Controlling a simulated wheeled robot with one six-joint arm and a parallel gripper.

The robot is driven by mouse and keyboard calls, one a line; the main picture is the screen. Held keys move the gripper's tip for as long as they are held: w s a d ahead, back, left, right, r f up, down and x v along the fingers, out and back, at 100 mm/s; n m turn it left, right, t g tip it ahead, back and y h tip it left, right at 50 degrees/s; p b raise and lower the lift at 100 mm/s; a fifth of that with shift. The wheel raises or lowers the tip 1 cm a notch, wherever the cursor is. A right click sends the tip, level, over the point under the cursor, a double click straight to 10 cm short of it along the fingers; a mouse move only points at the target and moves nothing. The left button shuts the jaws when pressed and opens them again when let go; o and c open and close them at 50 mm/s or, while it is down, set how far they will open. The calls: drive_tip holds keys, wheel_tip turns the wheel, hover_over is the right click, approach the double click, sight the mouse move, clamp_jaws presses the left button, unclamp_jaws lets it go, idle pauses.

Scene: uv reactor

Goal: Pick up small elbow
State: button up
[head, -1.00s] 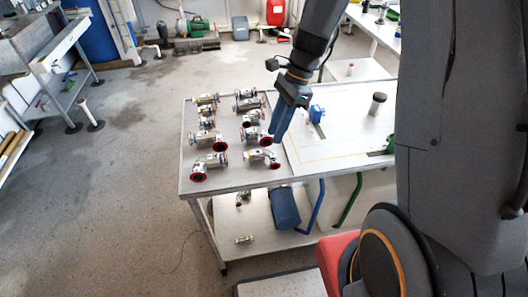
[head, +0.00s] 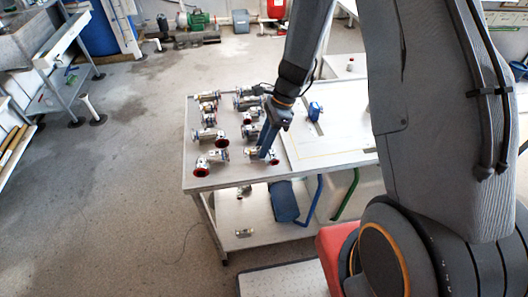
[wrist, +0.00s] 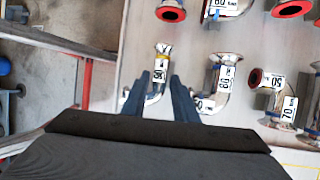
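In the wrist view a small metal elbow (wrist: 158,72) with a white number label lies on the table between and beyond my fingertips. A larger elbow (wrist: 225,75) with its own label lies to the right. My gripper (wrist: 161,80) is open, with one finger on each side of the small elbow's line; I cannot tell whether either touches it. In the head view my gripper (head: 264,156) points down at the front right of the group of fittings and hides part of the fitting there.
Several metal fittings with red-faced flanges, such as the front left one (head: 203,168), stand close together on the table (head: 225,180). A blue part (head: 314,109) stands to the right on a pale panel. A lower shelf (head: 262,226) holds a blue bin (head: 284,201).

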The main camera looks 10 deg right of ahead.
clamp_jaws()
